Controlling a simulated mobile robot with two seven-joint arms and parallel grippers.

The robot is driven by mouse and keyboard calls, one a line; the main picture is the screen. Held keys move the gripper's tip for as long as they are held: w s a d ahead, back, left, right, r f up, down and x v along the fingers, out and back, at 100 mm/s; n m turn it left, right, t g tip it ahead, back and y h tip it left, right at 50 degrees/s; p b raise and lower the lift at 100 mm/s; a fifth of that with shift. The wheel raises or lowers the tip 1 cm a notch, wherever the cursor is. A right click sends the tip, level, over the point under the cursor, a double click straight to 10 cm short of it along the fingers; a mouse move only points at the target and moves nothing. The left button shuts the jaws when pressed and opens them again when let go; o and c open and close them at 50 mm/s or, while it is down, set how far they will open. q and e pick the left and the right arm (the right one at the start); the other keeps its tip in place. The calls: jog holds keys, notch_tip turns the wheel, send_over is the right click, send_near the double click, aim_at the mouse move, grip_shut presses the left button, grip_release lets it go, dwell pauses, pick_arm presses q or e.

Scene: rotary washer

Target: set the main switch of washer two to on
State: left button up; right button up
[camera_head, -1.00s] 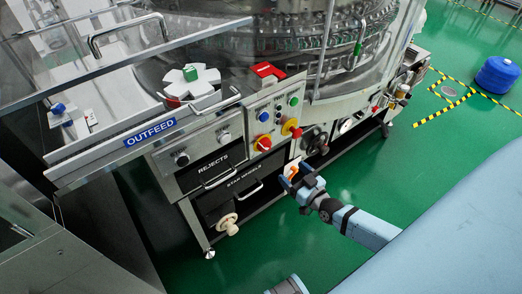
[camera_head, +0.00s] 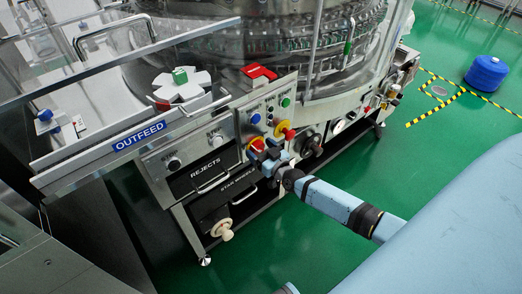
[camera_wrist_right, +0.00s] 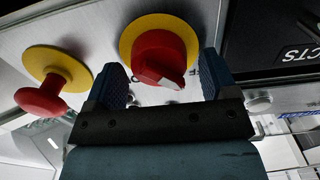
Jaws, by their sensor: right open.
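The main switch is a red rotary knob on a yellow disc, on the sloped control panel of the washer, partly covered by my right gripper in the head view (camera_head: 257,144). In the right wrist view the knob (camera_wrist_right: 160,55) shows clearly, its ridge pointing down and right toward partly hidden lettering. My right gripper (camera_head: 263,157) is open, its blue-padded fingers either side of the knob's lower part in the right wrist view (camera_wrist_right: 164,82). I see no clear grip or contact. My left gripper is not in view.
A red mushroom button (camera_wrist_right: 42,98) on a yellow disc sits beside the knob. Blue (camera_head: 255,118) and green (camera_head: 285,102) buttons are above. An OUTFEED rail (camera_head: 140,136) and REJECTS drawer (camera_head: 207,172) lie left.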

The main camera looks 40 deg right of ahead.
jog(key=c, duration=0.9)
